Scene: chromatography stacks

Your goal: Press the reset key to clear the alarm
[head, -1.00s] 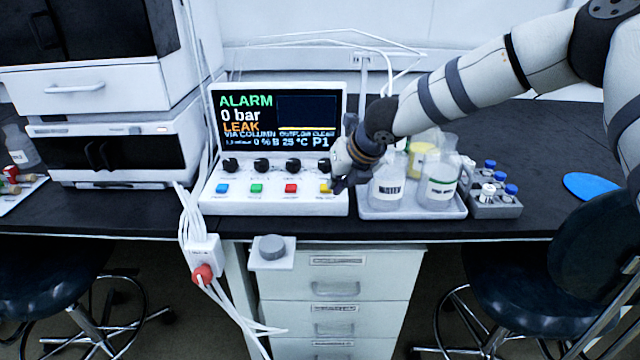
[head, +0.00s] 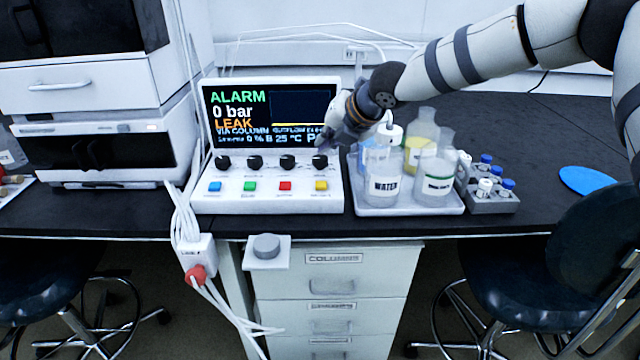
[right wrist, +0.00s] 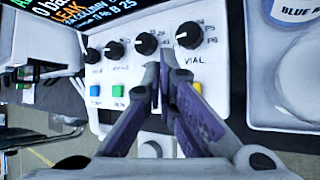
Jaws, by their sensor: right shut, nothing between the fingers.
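The white control unit (head: 210,202) stands on the bench. Its dark screen (head: 270,110) reads ALARM, 0 bar and LEAK. Its front has a row of black knobs above a blue key (head: 214,186), a green key (head: 249,186), a red key (head: 285,186) and a yellow key (head: 321,185). The key labels are too small to read. My right gripper (head: 323,142) is shut and empty, above the right end of the panel and apart from the yellow key. In the right wrist view its fingers (right wrist: 160,75) cover the red key; the yellow key (right wrist: 197,87) shows beside them. My left gripper is out of view.
A tray (head: 400,210) of bottles stands close to the right of the unit, with a vial rack (head: 492,204) beyond it. Instrument stacks (head: 100,150) stand at left. White cables and a grey button box (head: 267,252) are at the bench's front edge.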

